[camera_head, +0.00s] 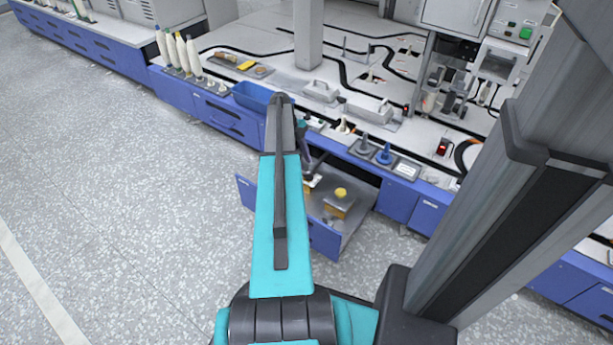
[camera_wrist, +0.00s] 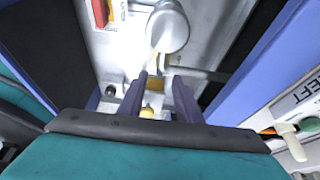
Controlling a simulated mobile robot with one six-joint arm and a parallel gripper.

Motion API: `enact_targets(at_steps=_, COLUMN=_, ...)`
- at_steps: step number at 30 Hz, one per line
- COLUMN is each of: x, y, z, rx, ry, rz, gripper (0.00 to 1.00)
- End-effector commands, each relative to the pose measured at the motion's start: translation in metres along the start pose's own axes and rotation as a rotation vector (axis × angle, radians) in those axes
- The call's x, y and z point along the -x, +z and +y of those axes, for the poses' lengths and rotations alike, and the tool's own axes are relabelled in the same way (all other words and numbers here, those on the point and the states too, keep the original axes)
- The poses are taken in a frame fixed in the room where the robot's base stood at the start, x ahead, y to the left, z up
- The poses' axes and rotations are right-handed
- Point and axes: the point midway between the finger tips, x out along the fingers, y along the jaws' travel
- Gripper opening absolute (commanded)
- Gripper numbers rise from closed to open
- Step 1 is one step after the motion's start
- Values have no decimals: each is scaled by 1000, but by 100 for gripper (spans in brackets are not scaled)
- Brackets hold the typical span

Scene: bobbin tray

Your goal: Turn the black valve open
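My gripper (camera_wrist: 161,80) points into the open drawer (camera_head: 352,222) below the bench. In the wrist view its two fingers are apart with nothing held between them. Beyond the fingertips is a grey metal panel with a round, light grey fitting (camera_wrist: 168,32). A small dark round knob (camera_wrist: 110,90) shows left of the fingers, apart from them; I cannot tell whether it is the black valve. A yellow knob (camera_wrist: 148,112) shows between the fingers, lower down. In the head view a yellow-topped block (camera_head: 339,203) stands in the drawer. My arm hides part of the drawer there.
A red and yellow label or switch (camera_wrist: 101,12) is on the panel. Blue walls flank the drawer closely. The floor at left is clear.

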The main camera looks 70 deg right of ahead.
Motion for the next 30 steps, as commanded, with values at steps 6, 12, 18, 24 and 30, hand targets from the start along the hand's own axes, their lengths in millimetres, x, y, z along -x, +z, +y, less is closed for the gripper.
enact_targets(at_steps=6, x=-35, y=0, z=0, rx=0, ry=1, rz=1, gripper=31)
enact_targets(at_steps=12, x=-53, y=0, z=0, rx=0, ry=-1, rz=0, gripper=31)
enact_targets(at_steps=18, x=-60, y=0, z=0, rx=0, ry=-1, rz=0, gripper=31)
enact_targets(at_steps=24, x=-59, y=0, z=0, rx=0, ry=-1, rz=0, gripper=31)
enact_targets(at_steps=30, x=-59, y=0, z=0, rx=0, ry=0, rz=0, gripper=6)
